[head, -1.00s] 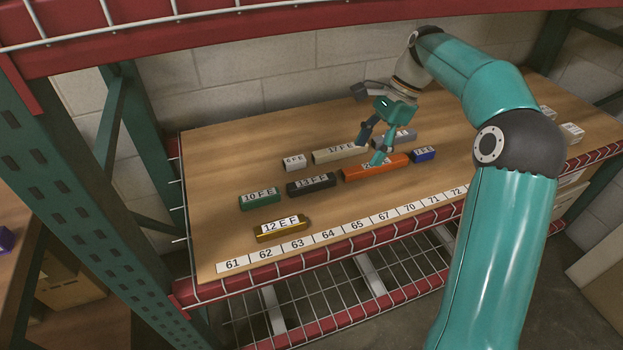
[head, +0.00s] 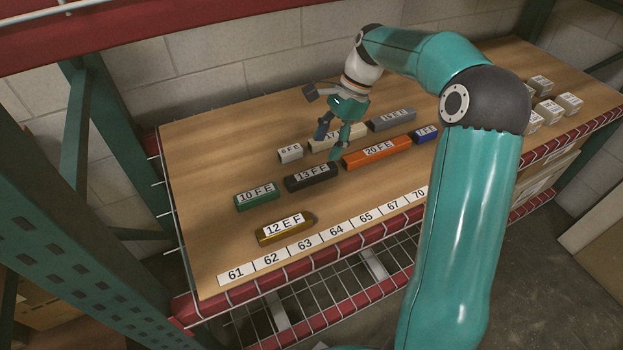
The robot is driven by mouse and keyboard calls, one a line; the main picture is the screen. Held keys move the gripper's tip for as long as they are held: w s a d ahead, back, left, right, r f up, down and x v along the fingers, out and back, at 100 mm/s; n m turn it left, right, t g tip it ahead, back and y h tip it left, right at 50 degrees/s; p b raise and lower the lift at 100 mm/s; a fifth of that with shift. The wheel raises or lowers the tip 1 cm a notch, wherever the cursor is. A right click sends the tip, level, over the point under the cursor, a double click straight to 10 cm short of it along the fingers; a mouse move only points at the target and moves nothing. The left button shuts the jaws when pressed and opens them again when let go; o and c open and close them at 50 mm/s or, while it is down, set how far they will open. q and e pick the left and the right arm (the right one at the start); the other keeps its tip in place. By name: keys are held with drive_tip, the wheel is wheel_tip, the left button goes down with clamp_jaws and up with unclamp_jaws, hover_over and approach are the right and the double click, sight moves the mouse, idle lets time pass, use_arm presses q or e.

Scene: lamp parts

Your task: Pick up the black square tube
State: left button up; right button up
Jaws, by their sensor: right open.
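The black square tube (head: 311,179) lies on the wooden shelf near its middle, with a white label reading 13 on top. My right gripper (head: 328,146) points down just above and behind the right part of the black tube. Its fingers are apart and nothing is between them. I cannot tell how high the fingertips are above the shelf. My left gripper is not in view.
An orange tube (head: 377,153) lies to the right, a green tube (head: 257,197) to the left and a gold tube (head: 287,229) in front. A numbered strip (head: 304,243) lines the front edge.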

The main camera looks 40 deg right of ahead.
sight(313, 172)
drive_tip(key=x, duration=0.4)
drive_tip(key=shift+b, duration=0.3)
drive_tip(key=shift+b+x, duration=0.6)
drive_tip(key=shift+x, duration=2)
drive_tip(key=shift+w+d, duration=0.2)
clamp_jaws()
